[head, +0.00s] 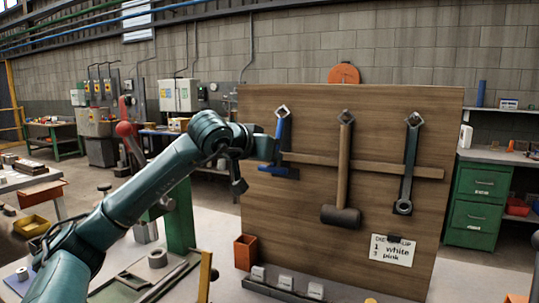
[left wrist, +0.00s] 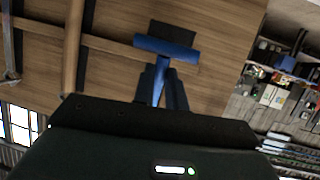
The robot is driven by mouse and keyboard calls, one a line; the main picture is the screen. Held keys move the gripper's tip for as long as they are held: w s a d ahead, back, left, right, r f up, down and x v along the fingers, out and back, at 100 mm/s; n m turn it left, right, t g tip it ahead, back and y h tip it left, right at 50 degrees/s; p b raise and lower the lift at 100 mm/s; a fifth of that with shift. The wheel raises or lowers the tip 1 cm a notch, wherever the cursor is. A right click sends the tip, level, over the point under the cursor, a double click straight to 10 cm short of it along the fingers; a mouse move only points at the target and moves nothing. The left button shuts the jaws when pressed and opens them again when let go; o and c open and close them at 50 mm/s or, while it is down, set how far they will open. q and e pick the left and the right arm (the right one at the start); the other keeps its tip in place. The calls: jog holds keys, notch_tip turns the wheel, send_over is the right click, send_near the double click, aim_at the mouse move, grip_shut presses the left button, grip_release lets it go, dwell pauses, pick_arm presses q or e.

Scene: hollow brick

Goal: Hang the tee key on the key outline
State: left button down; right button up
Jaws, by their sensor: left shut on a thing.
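The blue tee key (head: 280,133) is upright in front of the left part of the wooden board (head: 330,110), its crossbar at the bottom. Its upper end is close to a diamond-shaped hook (head: 283,111); I cannot tell whether it is on it. My left gripper (head: 273,152) is shut on the key's shaft. In the left wrist view the key's blue crossbar (left wrist: 165,47) sticks out beyond the fingers (left wrist: 163,88). A dark patch (left wrist: 180,32), perhaps part of the key outline, shows behind the crossbar. My right gripper is not in view.
A hammer (head: 343,165) and a wrench (head: 409,165) hang on the board, right of the key. A wooden strip (head: 375,164) crosses the board. A white note (head: 392,250) is low on it. An orange bin (head: 245,252) and small white blocks (head: 286,284) stand at its foot.

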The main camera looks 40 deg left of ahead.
pick_arm(q)
jog(key=c, duration=1.3)
grip_release()
jog(key=shift+c, duration=0.2)
jog(key=shift+s, duration=0.15)
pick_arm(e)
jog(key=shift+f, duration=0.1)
pick_arm(q)
jog(key=b+v, duration=0.4)
jog(key=v, duration=0.9)
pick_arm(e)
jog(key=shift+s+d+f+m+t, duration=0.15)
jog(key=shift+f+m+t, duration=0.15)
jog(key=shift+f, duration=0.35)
pick_arm(q)
jog(key=shift+d, duration=0.1)
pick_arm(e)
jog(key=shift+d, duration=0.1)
